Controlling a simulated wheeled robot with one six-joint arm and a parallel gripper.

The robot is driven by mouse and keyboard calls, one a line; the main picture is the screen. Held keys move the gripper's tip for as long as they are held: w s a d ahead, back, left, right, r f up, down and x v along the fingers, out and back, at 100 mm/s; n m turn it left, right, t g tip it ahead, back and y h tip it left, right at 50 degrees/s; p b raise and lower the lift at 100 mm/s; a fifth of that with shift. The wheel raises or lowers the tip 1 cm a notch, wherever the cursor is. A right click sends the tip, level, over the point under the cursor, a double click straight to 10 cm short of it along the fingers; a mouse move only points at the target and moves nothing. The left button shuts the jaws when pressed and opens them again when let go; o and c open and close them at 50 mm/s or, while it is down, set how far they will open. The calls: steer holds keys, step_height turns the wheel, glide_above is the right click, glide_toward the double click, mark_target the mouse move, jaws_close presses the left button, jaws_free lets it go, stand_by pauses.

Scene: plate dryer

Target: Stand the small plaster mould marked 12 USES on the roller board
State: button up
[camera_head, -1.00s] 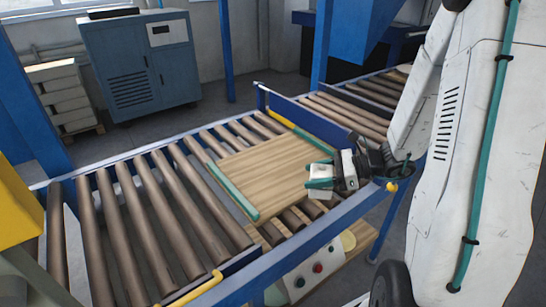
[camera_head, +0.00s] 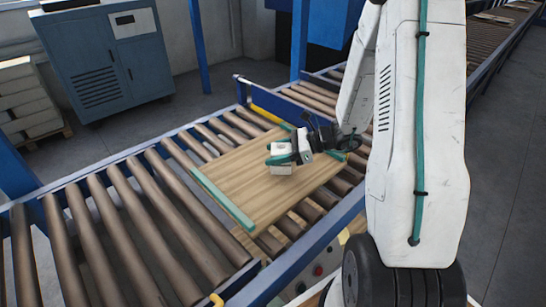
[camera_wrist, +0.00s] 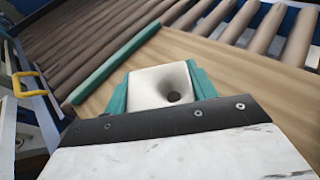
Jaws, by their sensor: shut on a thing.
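The small white plaster mould (camera_head: 281,166) is held over the right half of the wooden roller board (camera_head: 220,185). My gripper (camera_head: 284,156) is shut on it. In the wrist view the mould (camera_wrist: 150,88) sits between the two teal finger pads of my gripper (camera_wrist: 160,86), with a conical hollow and a dark hole facing the camera. No marking is readable on it. Its base is close to the board; I cannot tell whether it touches. The board has teal strips along its edges, and it also shows in the wrist view (camera_wrist: 240,75).
Brown rollers (camera_head: 130,215) run left of and beyond the board, inside a blue conveyor frame (camera_head: 290,258). A yellow handle (camera_wrist: 31,84) shows at left in the wrist view. A blue-grey cabinet (camera_head: 105,60) and stacked pale blocks (camera_head: 22,100) stand behind. The board's left half is clear.

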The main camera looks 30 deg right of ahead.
steer(key=shift+f, duration=1.15)
steer(key=shift+f, duration=0.15)
steer(key=o, duration=1.2)
